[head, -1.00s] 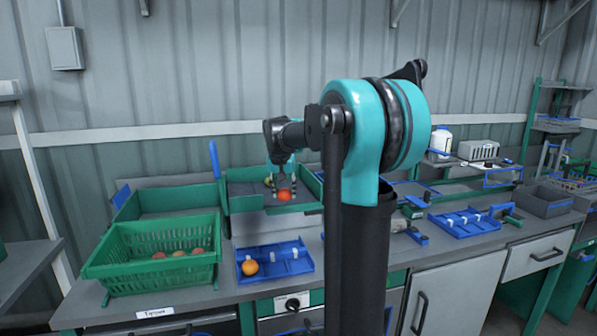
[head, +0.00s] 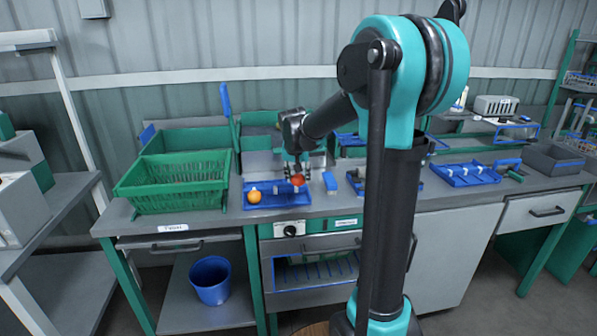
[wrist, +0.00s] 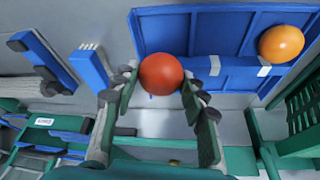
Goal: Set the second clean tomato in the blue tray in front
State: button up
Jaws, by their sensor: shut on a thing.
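My gripper (head: 297,178) is shut on a red tomato (head: 298,180) over the right part of the front blue tray (head: 268,205). In the wrist view the red tomato (wrist: 160,74) sits between the two fingers (wrist: 160,85), over the edge of the blue tray (wrist: 205,40). I cannot tell whether it touches the tray. An orange tomato (head: 254,196) rests at the tray's left end; it also shows in the wrist view (wrist: 281,43).
A green crate (head: 172,200) stands left of the tray, with green bins (head: 185,140) behind. Another blue tray (head: 463,175) lies to the right. A blue bucket (head: 210,280) stands on the shelf below.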

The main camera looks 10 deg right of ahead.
jog(key=shift+f, duration=2.05)
jog(key=o, duration=0.9)
jog(key=c, duration=0.4)
jog(key=shift+o, duration=0.2)
jog(key=shift+r, duration=3)
